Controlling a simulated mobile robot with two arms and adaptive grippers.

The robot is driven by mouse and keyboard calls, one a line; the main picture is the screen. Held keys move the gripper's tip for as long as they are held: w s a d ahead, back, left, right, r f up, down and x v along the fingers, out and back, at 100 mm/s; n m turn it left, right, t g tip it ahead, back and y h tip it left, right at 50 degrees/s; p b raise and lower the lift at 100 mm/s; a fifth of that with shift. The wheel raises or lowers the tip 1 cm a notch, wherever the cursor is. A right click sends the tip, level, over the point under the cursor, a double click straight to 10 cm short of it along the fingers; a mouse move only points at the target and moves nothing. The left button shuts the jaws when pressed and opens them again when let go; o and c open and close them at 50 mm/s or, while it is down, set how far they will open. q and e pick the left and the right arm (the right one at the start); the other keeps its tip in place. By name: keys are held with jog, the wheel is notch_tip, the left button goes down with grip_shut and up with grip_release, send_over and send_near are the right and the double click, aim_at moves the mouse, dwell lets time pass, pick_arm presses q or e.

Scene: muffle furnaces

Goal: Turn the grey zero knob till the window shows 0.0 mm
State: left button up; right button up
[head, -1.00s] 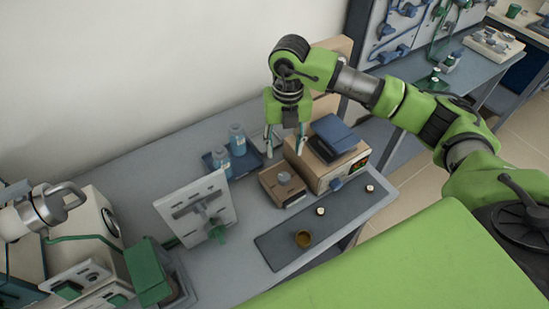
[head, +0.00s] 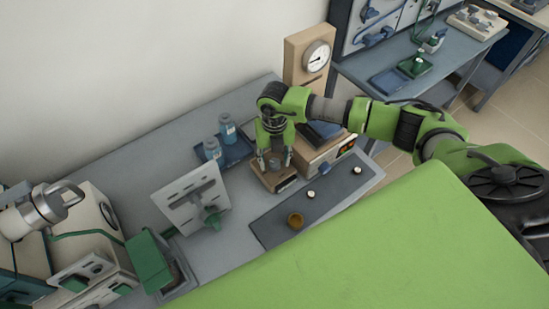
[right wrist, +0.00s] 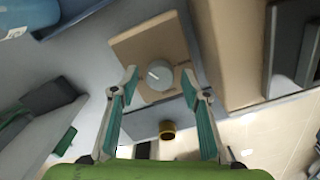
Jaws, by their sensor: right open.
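The grey zero knob (right wrist: 158,75) is round with a pale pointer mark. It sits on top of a small tan box (right wrist: 135,48), which also shows in the head view (head: 262,180). A dark window (head: 287,184) is on the box's front side; its reading is too small to tell. My right gripper (head: 273,160) points down over the box. In the right wrist view its open fingers (right wrist: 159,82) are on either side of the knob, with gaps visible; I cannot tell how far above it they are. My left gripper is not in view.
A larger tan instrument (head: 318,160) with a dark blue top stands close right of the box. Blue bottles (head: 220,140) on a tray stand behind left, a white upright panel (head: 185,198) left. A dark mat (head: 325,205) with a brown cup (head: 295,220) lies in front.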

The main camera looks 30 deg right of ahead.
jog(key=shift+f, duration=0.15)
jog(key=shift+c, duration=0.7)
jog(key=c, duration=0.9)
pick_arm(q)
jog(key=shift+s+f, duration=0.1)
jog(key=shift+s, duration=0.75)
pick_arm(e)
jog(key=shift+c, duration=0.2)
jog(key=shift+m, duration=0.4)
jog(key=m, duration=0.4)
jog(key=shift+m, duration=0.3)
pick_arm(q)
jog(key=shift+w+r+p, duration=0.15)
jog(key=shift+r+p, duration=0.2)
pick_arm(e)
jog(key=m, duration=0.6)
jog(key=shift+m, duration=0.4)
jog(key=shift+w, duration=0.1)
